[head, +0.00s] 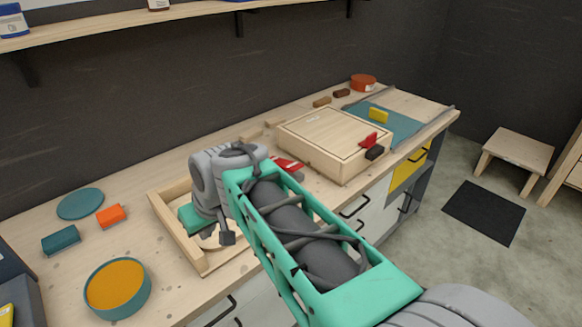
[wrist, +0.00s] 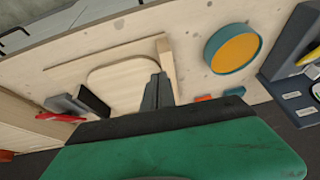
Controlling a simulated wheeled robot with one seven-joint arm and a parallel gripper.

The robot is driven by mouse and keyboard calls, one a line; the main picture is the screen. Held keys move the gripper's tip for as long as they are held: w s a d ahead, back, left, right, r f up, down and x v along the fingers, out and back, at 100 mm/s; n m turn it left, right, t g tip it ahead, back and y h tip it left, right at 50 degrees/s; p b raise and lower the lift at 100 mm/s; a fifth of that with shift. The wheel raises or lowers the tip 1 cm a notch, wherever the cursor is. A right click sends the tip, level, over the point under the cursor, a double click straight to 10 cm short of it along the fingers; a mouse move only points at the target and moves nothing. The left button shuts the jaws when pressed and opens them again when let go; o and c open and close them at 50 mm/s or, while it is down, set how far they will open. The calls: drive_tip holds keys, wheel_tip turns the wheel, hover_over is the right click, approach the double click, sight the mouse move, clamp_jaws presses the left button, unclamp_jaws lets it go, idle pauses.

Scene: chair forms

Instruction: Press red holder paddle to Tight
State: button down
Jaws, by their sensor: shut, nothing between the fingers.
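A red paddle-like piece (head: 288,164) shows just past my arm, between the open wooden tray (head: 203,267) and the wooden box. My arm hides part of it. The wrist view shows a red piece (wrist: 60,116) beside a grey block and a black block at the left. A second red piece (head: 369,141) sits at the front edge of the box, by a dark block. I cannot tell which is the holder's paddle, and no Tight mark is legible. My gripper (wrist: 157,92) is shut and empty above the tray, apart from both red pieces.
The wooden box (head: 325,140) stands right of the tray. A teal bowl with orange inside (head: 118,287), a teal disc (head: 80,204), an orange block (head: 111,215) and a teal block (head: 61,241) lie left. A shelf (head: 100,22) overhangs the back.

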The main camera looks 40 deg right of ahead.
drive_tip(key=w+d+t+b, duration=0.2)
drive_tip(key=w+d, duration=0.4)
drive_tip(key=d, duration=0.2)
drive_tip(key=w+d+t+b, duration=0.1)
drive_tip(key=w+d+b, duration=0.2)
drive_tip(key=w+d, duration=0.35)
drive_tip(key=s+d+t+b, duration=0.2)
drive_tip(key=d, duration=1)
drive_tip(key=s+d+t+b, duration=0.2)
drive_tip(key=d, duration=1)
hover_over(292, 167)
drive_tip(key=w, duration=0.2)
drive_tip(key=f, duration=0.4)
drive_tip(key=shift+s+f, duration=0.2)
drive_tip(key=shift+f, duration=0.1)
drive_tip(key=f, duration=0.1)
drive_tip(key=s+f, duration=0.1)
drive_tip(key=shift+d+f+b, duration=0.1)
drive_tip(key=shift+f+b, duration=0.2)
drive_tip(key=shift+b, duration=0.05)
drive_tip(key=shift+s+f, duration=0.2)
drive_tip(key=shift+f, duration=0.35)
drive_tip(key=shift+f, duration=0.1)
